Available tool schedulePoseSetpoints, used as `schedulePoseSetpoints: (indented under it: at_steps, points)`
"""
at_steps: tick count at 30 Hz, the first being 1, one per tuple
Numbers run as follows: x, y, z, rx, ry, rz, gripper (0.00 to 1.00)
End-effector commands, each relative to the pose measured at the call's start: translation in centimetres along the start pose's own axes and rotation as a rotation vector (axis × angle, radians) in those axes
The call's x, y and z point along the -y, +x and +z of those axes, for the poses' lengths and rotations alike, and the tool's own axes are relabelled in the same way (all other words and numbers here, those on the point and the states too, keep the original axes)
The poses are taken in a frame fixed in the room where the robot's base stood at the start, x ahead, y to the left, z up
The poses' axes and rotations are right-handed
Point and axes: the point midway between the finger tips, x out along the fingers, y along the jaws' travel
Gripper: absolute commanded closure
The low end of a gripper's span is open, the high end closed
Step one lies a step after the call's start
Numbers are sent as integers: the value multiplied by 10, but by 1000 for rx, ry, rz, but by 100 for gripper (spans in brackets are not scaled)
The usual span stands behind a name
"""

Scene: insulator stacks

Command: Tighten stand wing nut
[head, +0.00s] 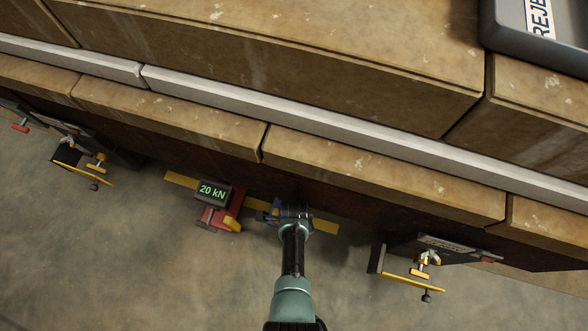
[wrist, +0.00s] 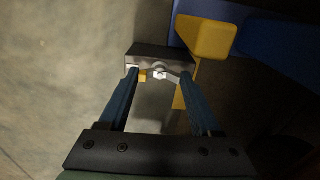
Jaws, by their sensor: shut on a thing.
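In the wrist view, a small metallic wing nut (wrist: 159,74) sits in front of a dark block (wrist: 160,55). My gripper (wrist: 160,76) has its two blue fingers on either side of the wing nut, shut on its wings. In the head view, my gripper (head: 291,211) is low against the front of the stone ledge, just right of a red device (head: 221,217) with a display reading 20 kN (head: 213,192). My gripper hides the wing nut there. A yellow bar (head: 325,226) shows beside my gripper.
Another stand with a wing nut (head: 429,257) and yellow bar (head: 415,279) is on the right. A similar fitting (head: 97,162) is at the left. A grey tray (head: 530,50) marked REJE lies on the upper stone. In the wrist view, a yellow block (wrist: 205,38) is close to the right finger.

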Motion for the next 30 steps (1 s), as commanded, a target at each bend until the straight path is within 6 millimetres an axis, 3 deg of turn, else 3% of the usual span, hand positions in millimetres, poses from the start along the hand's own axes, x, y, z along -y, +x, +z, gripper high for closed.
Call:
schedulePoseSetpoints:
  at_steps: [18,19,24,30]
  points:
    - [0,1,0,1,49,-1,91]
    - [0,1,0,1,49,-1,33]
    - [0,0,0,1,48,0,5]
    - [0,0,0,0,46,0,5]
